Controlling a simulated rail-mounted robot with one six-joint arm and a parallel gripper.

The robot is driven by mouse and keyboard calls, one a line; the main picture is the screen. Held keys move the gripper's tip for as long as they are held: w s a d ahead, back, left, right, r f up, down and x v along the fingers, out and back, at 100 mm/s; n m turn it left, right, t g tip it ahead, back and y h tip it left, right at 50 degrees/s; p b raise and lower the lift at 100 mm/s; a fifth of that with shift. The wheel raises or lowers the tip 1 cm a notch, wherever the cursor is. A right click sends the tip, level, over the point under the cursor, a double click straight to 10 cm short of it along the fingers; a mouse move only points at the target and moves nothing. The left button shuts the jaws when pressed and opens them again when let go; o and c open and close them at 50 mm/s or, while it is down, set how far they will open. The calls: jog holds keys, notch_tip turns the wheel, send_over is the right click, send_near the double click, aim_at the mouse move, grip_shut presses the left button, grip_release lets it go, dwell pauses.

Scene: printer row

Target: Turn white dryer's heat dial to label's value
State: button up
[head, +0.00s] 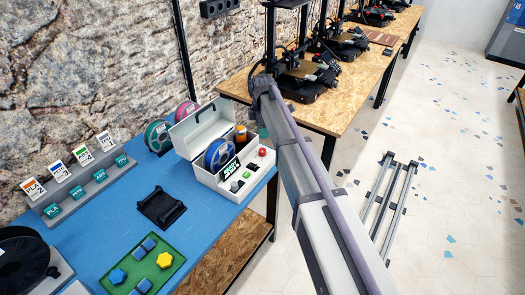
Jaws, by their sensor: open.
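The white dryer (203,146) stands at the blue table's right edge with its lid raised. A blue filament spool (218,154) sits inside it. A black label with white lettering (229,168) is on its front; the lettering is too small to read surely. Small controls show on its front: a dark grey dial-like knob (236,186), a green patch (246,175) and a red button (262,152). Which is the heat dial, and its setting, I cannot tell. My arm reaches up past the dryer's right side.
A rack of material cards (88,178) stands along the wall. A black holder (162,206), a green tray (142,264) with blue and yellow pieces and a black spool (22,262) are on the table. Printers (300,75) stand on a wooden bench behind.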

aim_at(262, 150)
notch_tip(262, 150, down, 11)
jog(key=b, duration=1.1)
jog(key=shift+f, duration=0.1)
jog(key=shift+r, duration=0.2)
jog(key=c, duration=0.9)
